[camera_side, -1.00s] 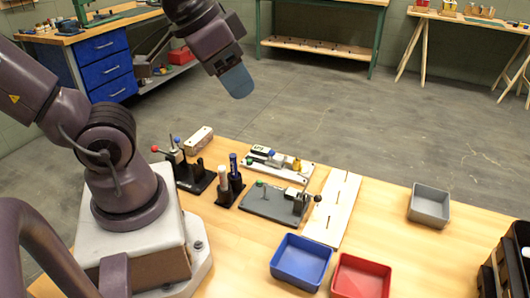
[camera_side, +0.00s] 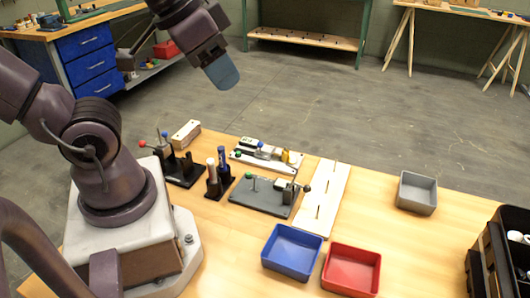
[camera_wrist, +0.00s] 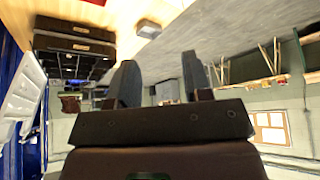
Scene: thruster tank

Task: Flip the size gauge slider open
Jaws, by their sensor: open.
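Several small fixtures stand on the wooden bench in the side view, and I cannot tell for sure which one is the size gauge. A white-based fixture (camera_side: 265,155) with a green knob, a blue knob and a yellow part lies at the back. A grey plate fixture (camera_side: 262,196) with a green knob and a dark ball-ended lever lies in front of it. A slider's position is too small to make out. My gripper (camera_side: 222,74) is high above and behind the fixtures, touching nothing. The wrist view shows its two fingers (camera_wrist: 160,82) apart with nothing between them.
A black fixture (camera_side: 183,168) with a red-knobbed lever, a wooden block (camera_side: 185,133) and two upright handles (camera_side: 217,175) stand left. A pale board (camera_side: 322,197) with upright pins lies right.

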